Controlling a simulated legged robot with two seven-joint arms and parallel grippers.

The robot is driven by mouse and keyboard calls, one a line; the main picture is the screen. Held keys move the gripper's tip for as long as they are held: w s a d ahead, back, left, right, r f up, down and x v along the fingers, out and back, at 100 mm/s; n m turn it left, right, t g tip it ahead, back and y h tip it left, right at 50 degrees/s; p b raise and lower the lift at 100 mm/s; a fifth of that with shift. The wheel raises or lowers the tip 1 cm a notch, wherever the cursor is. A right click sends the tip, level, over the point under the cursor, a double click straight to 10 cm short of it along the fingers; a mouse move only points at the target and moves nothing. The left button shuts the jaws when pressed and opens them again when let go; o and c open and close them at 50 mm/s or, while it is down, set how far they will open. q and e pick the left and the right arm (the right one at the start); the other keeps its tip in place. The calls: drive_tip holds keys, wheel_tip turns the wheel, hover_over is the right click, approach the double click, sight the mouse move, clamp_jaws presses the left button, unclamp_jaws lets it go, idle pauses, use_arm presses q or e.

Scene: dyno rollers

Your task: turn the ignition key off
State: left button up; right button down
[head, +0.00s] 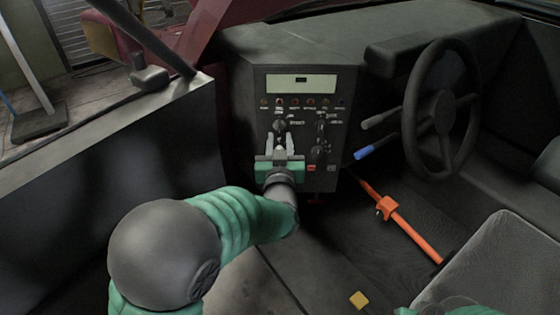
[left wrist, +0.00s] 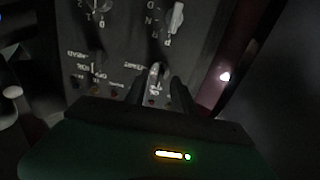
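The ignition key switch (head: 279,126) is a small dark knob on the upright dashboard panel (head: 257,98), beside small white lettering. My left gripper (head: 281,142) is in front of the panel with its two fingers pointing at the switch. In the left wrist view the fingers are apart, one on each side of a small pale key (left wrist: 157,70). I cannot tell whether they touch it. The key's exact angle is too dark to read. A small green and grey part of my right arm or gripper shows at the bottom edge of the head view; its fingers are hidden.
More knobs (head: 320,150) sit on the panel right of the gripper, with a row of small lights above. A steering wheel (head: 440,110), a blue-tipped lever (head: 364,153) and an orange lever (head: 410,230) stand to the right. A grey seat (head: 500,265) fills the lower right.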

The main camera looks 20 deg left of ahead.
use_arm(q)
drive_tip(key=p+v, duration=0.1)
drive_tip(key=v, duration=1.3)
drive_tip(key=shift+s, duration=0.25)
drive_tip(key=shift+d, duration=0.1)
wheel_tip(320, 180, down, 7)
drive_tip(key=w+d+m+g+h, duration=0.1)
drive_tip(key=m+g+h, duration=0.1)
drive_tip(key=g+h, duration=0.15)
drive_tip(key=s+a+f+m+g+h, duration=0.1)
drive_tip(key=s+a+f+g, duration=0.2)
drive_tip(key=s+f+g, duration=0.3)
drive_tip(key=s+a+f+m+g+h, duration=0.1)
drive_tip(key=s+a+f+g, duration=0.25)
drive_tip(key=s+f, duration=0.4)
wheel_tip(320, 180, up, 26)
drive_tip(key=s+g+p, duration=0.1)
drive_tip(key=s+p, duration=0.1)
drive_tip(key=p, duration=2.4)
drive_tip(key=shift+s+r+g, duration=0.2)
drive_tip(key=shift+r+g, duration=0.05)
drive_tip(key=shift+g, duration=0.05)
